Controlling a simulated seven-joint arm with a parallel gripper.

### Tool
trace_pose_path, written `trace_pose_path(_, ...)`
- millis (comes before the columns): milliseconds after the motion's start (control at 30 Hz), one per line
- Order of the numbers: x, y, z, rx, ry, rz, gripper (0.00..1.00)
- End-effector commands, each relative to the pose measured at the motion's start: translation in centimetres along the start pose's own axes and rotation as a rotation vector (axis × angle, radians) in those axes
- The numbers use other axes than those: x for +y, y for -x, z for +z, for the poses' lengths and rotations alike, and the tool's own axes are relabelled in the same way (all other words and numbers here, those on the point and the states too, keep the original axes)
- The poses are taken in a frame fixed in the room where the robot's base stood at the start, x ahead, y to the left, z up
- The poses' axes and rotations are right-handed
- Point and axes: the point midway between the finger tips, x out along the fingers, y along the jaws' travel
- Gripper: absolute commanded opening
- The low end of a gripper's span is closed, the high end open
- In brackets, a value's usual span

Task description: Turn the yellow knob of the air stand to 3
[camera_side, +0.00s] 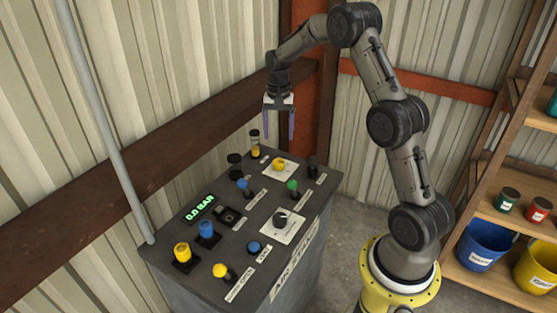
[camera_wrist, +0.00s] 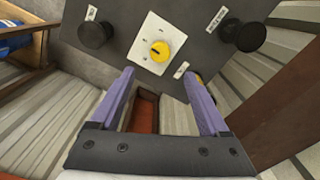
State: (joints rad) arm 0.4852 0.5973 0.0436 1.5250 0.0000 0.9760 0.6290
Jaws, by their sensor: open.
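The air stand (camera_side: 212,264) is a dark grey cabinet with a sloping top full of controls. Its yellow knob (camera_side: 279,163) sits on a white plate near the far edge of the top. The knob also shows in the wrist view (camera_wrist: 160,51), ahead of the fingertips, on its white dial plate (camera_wrist: 150,29). The dial's marks are too small to read surely. My gripper (camera_side: 279,137) is open and empty, fingers pointing down, above the far end of the stand. In the wrist view its two purple fingers (camera_wrist: 157,74) are spread apart, clear of the knob.
The lit display (camera_side: 200,208) reads 0.0 BAR. A black knob (camera_side: 282,218) on another white plate and several coloured buttons and levers crowd the top. Black round knobs (camera_wrist: 95,33) (camera_wrist: 244,35) flank the yellow one. A brown wall beam (camera_side: 200,119) runs behind; shelves stand right.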

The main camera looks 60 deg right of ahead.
Motion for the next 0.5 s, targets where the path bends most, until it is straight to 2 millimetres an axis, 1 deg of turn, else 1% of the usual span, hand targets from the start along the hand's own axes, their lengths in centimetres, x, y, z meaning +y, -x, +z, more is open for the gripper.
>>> trace_pose_path(33, 0.1, -1.1, 0.1, -0.005, 0.001, 0.003, 0.79)
trace_pose_path(300, 0.0, -6.4, 0.1, -0.004, 0.001, 0.003, 0.79)
trace_pose_path(500, 0.0, -9.4, 0.1, -0.002, 0.001, 0.001, 0.79)
